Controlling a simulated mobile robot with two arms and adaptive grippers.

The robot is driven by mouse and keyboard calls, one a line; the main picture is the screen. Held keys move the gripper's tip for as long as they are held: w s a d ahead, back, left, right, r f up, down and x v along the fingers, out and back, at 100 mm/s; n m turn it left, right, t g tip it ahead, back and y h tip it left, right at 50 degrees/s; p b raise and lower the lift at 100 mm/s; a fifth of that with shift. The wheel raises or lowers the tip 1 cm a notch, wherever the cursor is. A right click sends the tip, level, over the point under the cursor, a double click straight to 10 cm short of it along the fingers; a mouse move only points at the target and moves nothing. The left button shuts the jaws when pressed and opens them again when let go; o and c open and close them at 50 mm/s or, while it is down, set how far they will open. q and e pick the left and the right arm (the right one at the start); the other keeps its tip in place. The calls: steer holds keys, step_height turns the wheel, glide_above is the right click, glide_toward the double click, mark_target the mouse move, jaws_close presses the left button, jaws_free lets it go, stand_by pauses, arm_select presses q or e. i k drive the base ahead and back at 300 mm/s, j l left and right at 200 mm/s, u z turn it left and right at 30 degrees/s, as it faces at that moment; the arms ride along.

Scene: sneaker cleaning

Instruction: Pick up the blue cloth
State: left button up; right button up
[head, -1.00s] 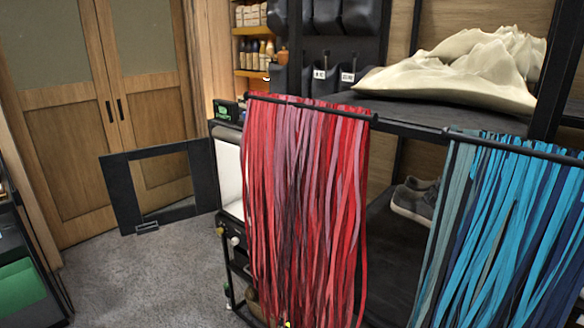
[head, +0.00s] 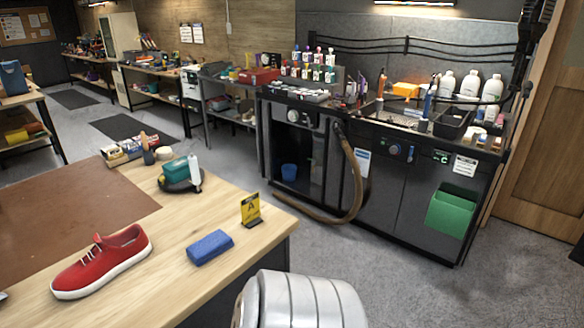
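A folded blue cloth (head: 210,247) lies on the light wooden table (head: 185,290), near its right edge. A red sneaker (head: 103,262) with a white sole lies on the table to the left of the cloth, apart from it. A yellow sign marked with a letter (head: 250,210) stands just behind and right of the cloth. Neither of my grippers shows in the head view. Only a silver rounded part of my own arm shows at the bottom middle, in front of the table's right end.
A brown mat (head: 60,225) covers the table's left part. A teal-topped item (head: 178,172) and small boxes (head: 122,150) stand at its back. A dark workbench (head: 390,175) with bottles and a brown hose (head: 352,180) stands behind. Grey floor is clear at right.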

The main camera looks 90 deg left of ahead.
mark_target(209, 247)
steer(key=u, duration=3.35)
steer(key=z, duration=2.85)
steer(key=i+j+z, duration=0.15)
steer(key=j+z, duration=0.15)
steer(key=j, duration=0.15)
steer(key=i+j+z, duration=0.15)
steer(key=j+z, duration=0.2)
steer(key=j, duration=0.15)
steer(key=j+z, duration=0.3)
steer(key=j, duration=0.2)
steer(key=i, duration=0.05)
